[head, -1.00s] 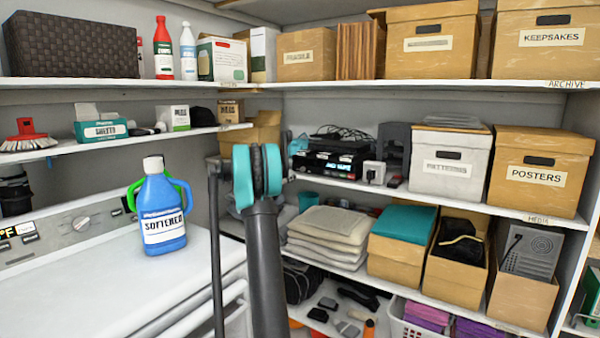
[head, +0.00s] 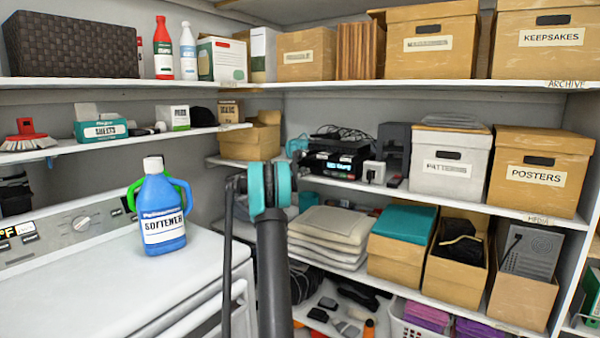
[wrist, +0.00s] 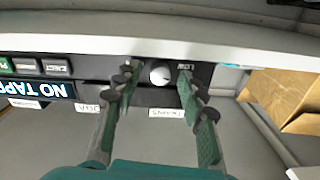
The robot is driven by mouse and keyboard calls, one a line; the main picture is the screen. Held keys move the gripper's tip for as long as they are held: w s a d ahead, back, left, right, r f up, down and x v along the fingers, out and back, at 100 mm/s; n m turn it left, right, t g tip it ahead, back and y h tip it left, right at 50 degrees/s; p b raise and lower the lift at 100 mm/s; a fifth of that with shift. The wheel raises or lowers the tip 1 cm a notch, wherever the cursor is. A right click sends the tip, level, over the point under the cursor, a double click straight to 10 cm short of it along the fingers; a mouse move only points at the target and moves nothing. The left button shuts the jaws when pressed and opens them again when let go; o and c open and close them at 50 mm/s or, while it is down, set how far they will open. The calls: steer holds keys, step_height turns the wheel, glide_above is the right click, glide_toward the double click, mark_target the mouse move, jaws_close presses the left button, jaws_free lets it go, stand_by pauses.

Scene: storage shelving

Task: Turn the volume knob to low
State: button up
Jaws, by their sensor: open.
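The volume knob (wrist: 160,76) is a small round light knob on the front of a black device, seen upside down in the wrist view. The device has a lit display (wrist: 40,89) and several buttons. My gripper (wrist: 158,86) is open, with one green-padded finger on each side of the knob. I cannot tell whether the fingers touch it. In the head view a black device with a blue display (head: 338,167) stands on the middle shelf, where my arm hides the gripper and the knob is not discernible.
Folded cushions (head: 328,230) lie on the shelf below. A washer with a blue softener bottle (head: 163,215) is at left.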

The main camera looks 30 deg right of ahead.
jaws_close()
steer(key=shift+n, duration=1.6)
jaws_free()
steer(key=shift+a, duration=0.2)
steer(key=v, duration=1.1)
steer(key=shift+s+a, duration=0.2)
steer(key=shift+a, duration=0.15)
